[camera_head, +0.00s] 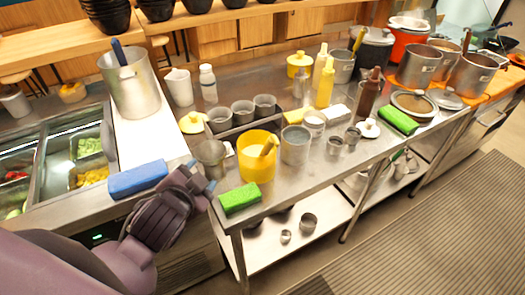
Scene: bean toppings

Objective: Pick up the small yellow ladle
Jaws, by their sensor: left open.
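A yellow ladle handle (267,147) sticks up from inside a yellow pot (257,170) near the front left of the steel table; its bowl is hidden in the pot. Another yellow handle (358,40) stands in a pot at the back. My right gripper is out of view.
A green sponge (239,198) lies in front of the yellow pot, and a blue sponge (138,179) lies left of my gripper. A grey metal pot (295,145) stands right of the yellow pot. Small grey containers (243,112) stand behind. The floor mat (440,230) at right is clear.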

